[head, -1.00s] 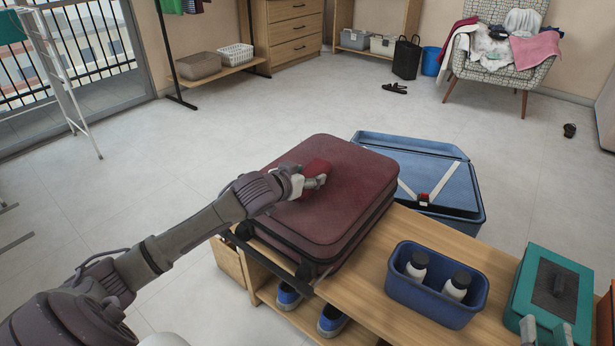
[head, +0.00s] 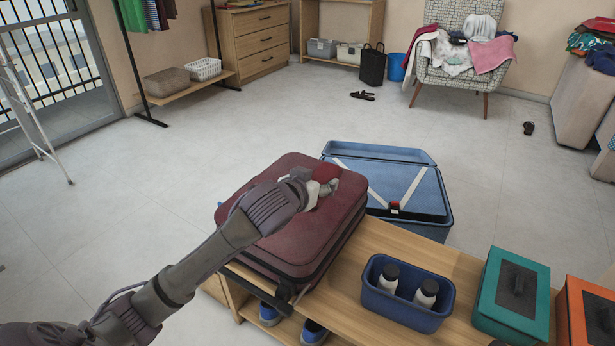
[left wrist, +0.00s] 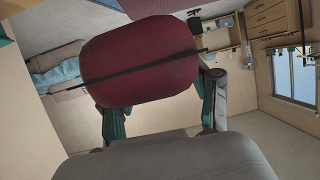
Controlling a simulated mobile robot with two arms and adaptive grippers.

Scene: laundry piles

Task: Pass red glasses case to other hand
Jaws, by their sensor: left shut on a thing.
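The red glasses case (head: 326,173) is in my left gripper (head: 318,190), above the closed dark red suitcase (head: 318,228) in the head view. My gripper hides part of the case there. In the left wrist view the case (left wrist: 140,62) is large and rounded, with a dark seam line across it. The fingers of my left gripper (left wrist: 160,105) stand on either side of it, shut on it. My right gripper does not show clearly in either view.
The suitcase lies on a wooden bench (head: 345,307). A blue bin (head: 310,314) with two white bottles stands on the bench, with a teal box (head: 512,297) and an orange box (head: 585,320) to its right. An open blue suitcase (head: 405,190) lies behind. Floor beyond is mostly clear.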

